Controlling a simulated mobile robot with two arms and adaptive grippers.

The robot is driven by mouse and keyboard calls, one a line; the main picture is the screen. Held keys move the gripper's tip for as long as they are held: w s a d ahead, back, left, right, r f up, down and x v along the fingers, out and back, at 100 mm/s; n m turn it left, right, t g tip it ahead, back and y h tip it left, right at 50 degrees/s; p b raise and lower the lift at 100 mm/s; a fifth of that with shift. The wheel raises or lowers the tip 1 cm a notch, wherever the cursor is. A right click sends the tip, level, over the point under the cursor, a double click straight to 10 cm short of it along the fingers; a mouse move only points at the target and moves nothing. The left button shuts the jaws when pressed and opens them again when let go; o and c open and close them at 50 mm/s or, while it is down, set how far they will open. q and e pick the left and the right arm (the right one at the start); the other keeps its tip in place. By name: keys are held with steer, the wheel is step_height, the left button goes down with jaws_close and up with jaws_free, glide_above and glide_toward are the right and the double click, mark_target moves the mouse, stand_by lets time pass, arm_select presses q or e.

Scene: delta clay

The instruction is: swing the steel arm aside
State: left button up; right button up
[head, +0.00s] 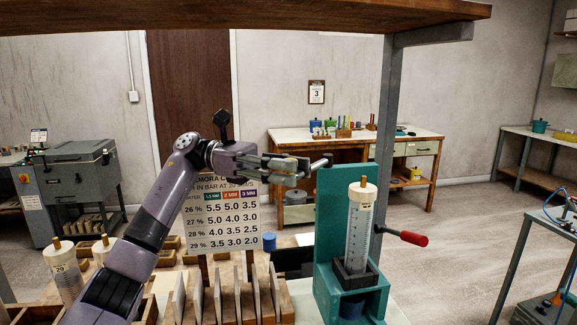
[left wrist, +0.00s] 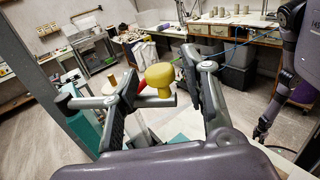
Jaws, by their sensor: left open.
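The steel arm (head: 317,164) is a grey bar by the top left of a teal press (head: 325,235). In the left wrist view the steel arm (left wrist: 90,102) runs from a dark round end at left to between my fingers. My left gripper (head: 292,168) is at the bar, fingers apart. In the left wrist view its fingers (left wrist: 163,95) stand on both sides of the bar's end; contact cannot be told. A clear graduated cylinder (head: 358,232) stands upright in the press, its wooden knob (left wrist: 160,77) behind the bar. My right gripper (left wrist: 262,130) shows small; its jaws are unclear.
A red-handled lever (head: 413,238) sticks out right of the press. A printed number chart (head: 222,215) stands behind my left arm, with a wooden rack (head: 245,300) in front. Capped cylinders (head: 62,270) stand at left. A wooden shelf (head: 250,16) crosses overhead, with a grey post (head: 387,120) at right.

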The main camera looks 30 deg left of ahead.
arm_select(q)
steer(key=shift+s+d+r, duration=0.1)
steer(key=shift+r, duration=0.1)
steer(key=a, duration=1.2)
steer(key=shift+s, duration=0.2)
steer(key=shift+f, duration=0.1)
